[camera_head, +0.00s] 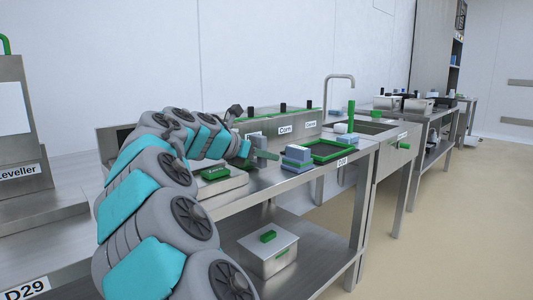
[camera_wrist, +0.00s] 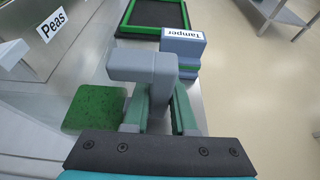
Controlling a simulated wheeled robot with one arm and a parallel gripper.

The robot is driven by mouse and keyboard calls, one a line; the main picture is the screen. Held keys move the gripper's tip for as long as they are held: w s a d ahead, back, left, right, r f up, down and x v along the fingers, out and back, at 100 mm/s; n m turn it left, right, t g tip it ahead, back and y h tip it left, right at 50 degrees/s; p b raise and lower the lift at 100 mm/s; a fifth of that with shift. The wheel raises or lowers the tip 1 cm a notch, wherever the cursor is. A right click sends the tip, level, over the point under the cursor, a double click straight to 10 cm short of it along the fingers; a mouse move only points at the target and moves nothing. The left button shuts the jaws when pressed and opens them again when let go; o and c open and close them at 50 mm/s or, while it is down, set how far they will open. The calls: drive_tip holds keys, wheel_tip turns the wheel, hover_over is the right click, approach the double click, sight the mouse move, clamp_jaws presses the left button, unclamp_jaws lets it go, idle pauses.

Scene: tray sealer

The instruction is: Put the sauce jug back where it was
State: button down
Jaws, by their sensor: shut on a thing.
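My gripper (camera_head: 262,154) is over the steel bench, with its green fingers closed around a grey-blue, block-like thing. I take this thing for the sauce jug (camera_head: 258,141); no label on it shows. In the wrist view the jug (camera_wrist: 143,66) is between the fingers of my gripper (camera_wrist: 164,105), with a part reaching left. Its lower part is hidden by the fingers, so I cannot tell whether it touches the bench.
The blue Tamper block (camera_wrist: 183,46) stands just ahead of my gripper. Beyond it lies a green-rimmed tray frame (camera_head: 331,143). A green block (camera_head: 215,174) sits to the left. Labelled bins (camera_head: 285,130) line the back. A lidded box (camera_head: 268,256) is on the lower shelf.

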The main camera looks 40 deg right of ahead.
drive_tip(key=c, duration=0.7)
unclamp_jaws()
drive_tip(key=shift+c, duration=0.2)
drive_tip(key=shift+r+b, duration=0.2)
drive_tip(key=shift+b, duration=0.15)
drive_tip(key=p+v, duration=0.2)
drive_tip(key=v, duration=1)
drive_tip(key=shift+s, duration=0.1)
